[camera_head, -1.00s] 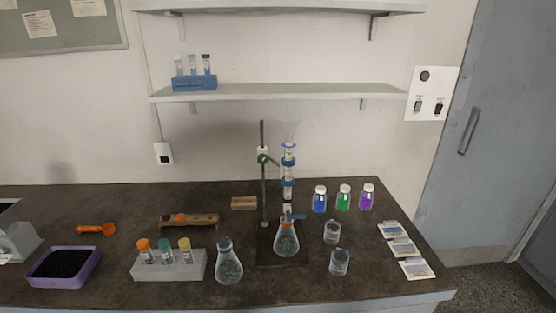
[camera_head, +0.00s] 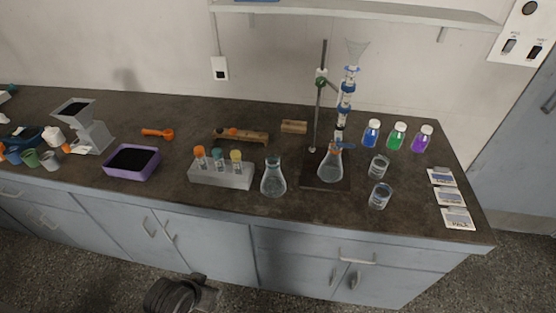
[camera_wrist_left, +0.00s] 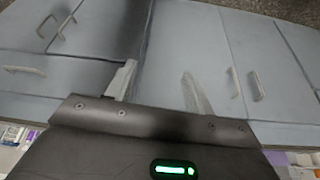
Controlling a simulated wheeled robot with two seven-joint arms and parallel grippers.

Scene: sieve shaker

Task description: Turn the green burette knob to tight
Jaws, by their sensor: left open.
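The green knob (camera_head: 320,77) sits on the clamp of the burette stand (camera_head: 318,105), high on its upright rod. The glass burette (camera_head: 345,100) with blue clamp rings stands upright beside the rod, and a funnel (camera_head: 357,50) tops it. My left gripper (camera_wrist_left: 158,88) is open and empty in the left wrist view, facing the cabinet fronts, away from the knob. My right gripper is not in view.
A second flask (camera_head: 273,178), a test tube rack (camera_head: 222,174) and two beakers (camera_head: 380,196) stand near the stand. Blue, green and purple bottles (camera_head: 397,136) are to its right. The dark bench front edge is above grey cabinets (camera_head: 300,265).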

